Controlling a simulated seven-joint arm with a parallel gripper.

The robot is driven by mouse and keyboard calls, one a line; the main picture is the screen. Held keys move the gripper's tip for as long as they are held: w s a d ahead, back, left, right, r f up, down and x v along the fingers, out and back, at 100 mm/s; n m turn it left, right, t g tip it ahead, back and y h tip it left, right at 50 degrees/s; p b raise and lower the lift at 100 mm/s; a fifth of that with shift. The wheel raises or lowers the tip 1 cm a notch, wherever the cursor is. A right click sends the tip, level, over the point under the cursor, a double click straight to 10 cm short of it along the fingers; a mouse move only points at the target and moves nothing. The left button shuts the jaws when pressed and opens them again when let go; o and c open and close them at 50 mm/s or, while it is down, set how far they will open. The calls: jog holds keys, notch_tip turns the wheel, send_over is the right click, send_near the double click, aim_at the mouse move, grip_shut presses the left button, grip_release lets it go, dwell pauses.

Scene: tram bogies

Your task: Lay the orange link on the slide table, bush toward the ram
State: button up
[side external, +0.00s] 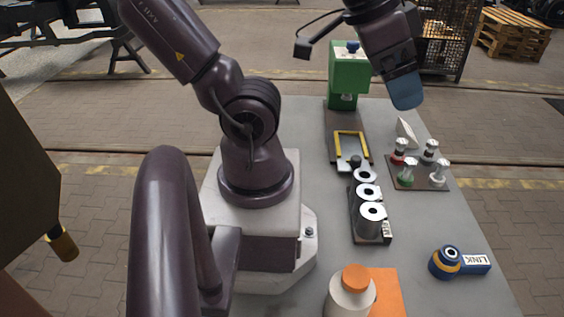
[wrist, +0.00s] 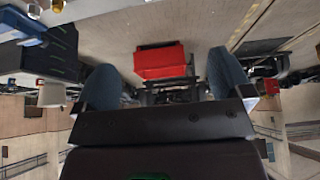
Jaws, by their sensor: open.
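A link with a white label reading LINK (side external: 474,262) lies on the right front of the bench; its body looks blue, with an orange ring around its round eye end, which points left. The green press (side external: 348,76) stands at the back, its ram (side external: 347,98) above a dark slide. The slide table (side external: 351,144), edged by a yellow U-shaped frame, sits in front of the press and looks empty. My gripper (side external: 405,92) is raised at the upper right, well away from the link. In the wrist view its two blue-grey fingers (wrist: 163,75) are apart with nothing between them.
A black tray (side external: 376,238) of metal rings stands before the slide. A white bottle (side external: 350,298) with an orange cap stands by an orange pad (side external: 387,290). Bench around the link is clear.

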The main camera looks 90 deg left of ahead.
jog(key=a+f+n+g+y, duration=0.1)
jog(key=a+f+n+g, duration=0.1)
jog(key=a+f+g, duration=0.8)
jog(key=s+a+f+m+g, duration=0.1)
jog(key=s+a+f, duration=0.2)
jog(key=s+f, duration=0.2)
jog(key=s+a+f+m+g, duration=0.1)
jog(key=s+a+f, duration=0.3)
jog(key=f, duration=0.5)
jog(key=s+a+f+m+g, duration=0.2)
jog(key=s+a+f, duration=0.1)
jog(key=s+f, duration=0.5)
jog(key=shift+a+f+y, duration=0.1)
jog(key=shift+a+y, duration=0.15)
jog(key=shift+y, duration=0.15)
jog(key=c, duration=1.7)
jog(key=shift+o, duration=0.2)
notch_tip(320, 180, up, 10)
jog(key=shift+r, duration=0.1)
